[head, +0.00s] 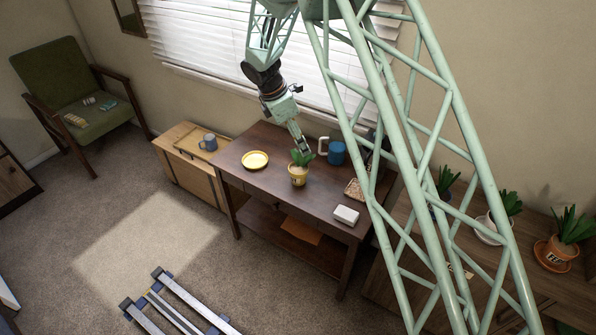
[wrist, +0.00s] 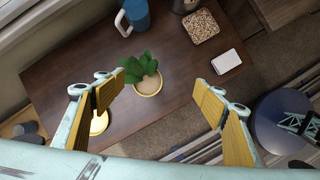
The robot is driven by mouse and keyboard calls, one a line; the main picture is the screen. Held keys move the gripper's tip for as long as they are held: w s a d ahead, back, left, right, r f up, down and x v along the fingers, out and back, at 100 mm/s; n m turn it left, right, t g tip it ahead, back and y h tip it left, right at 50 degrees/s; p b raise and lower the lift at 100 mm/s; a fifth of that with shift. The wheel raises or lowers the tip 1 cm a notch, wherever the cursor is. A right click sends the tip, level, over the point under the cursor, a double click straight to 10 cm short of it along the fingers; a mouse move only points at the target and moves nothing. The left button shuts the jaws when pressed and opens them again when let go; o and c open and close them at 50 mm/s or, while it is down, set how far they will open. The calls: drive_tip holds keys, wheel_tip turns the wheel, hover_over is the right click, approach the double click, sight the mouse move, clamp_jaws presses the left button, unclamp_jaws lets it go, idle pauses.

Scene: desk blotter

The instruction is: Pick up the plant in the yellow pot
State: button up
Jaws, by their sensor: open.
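The plant in the yellow pot (head: 298,175) stands upright on the dark wooden desk (head: 262,191). In the wrist view the green plant (wrist: 138,67) shows from above, with the pot's yellow rim and pale soil at its lower right. My gripper (head: 301,149) is above the plant in the head view, close to its leaves. In the wrist view my gripper (wrist: 165,99) is open and empty, its two yellow-padded fingers wide apart. The plant appears beyond the fingertips, nearer the left finger. I cannot tell the exact height between fingers and leaves.
A yellow plate (head: 255,160) lies left of the pot. A grey-blue mug (head: 208,142) stands on the left cabinet. Other potted plants (head: 497,218) stand at right.

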drive_tip(key=n, duration=0.2)
approach(299, 168)
drive_tip(key=a+v, duration=0.1)
drive_tip(key=v, duration=0.3)
drive_tip(key=shift+s+d+f+p, duration=0.15)
drive_tip(key=shift+d+f+p, duration=0.15)
drive_tip(key=shift+p, duration=0.15)
drive_tip(key=shift+d, duration=0.1)
drive_tip(key=shift+b+x, duration=0.3)
drive_tip(key=shift+x, duration=3.9)
drive_tip(key=shift+d, duration=0.1)
drive_tip(key=shift+x, duration=2.55)
drive_tip(key=shift+d, duration=0.15)
drive_tip(key=shift+c, duration=0.7)
drive_tip(key=c, duration=1)
drive_tip(key=shift+r, duration=0.2)
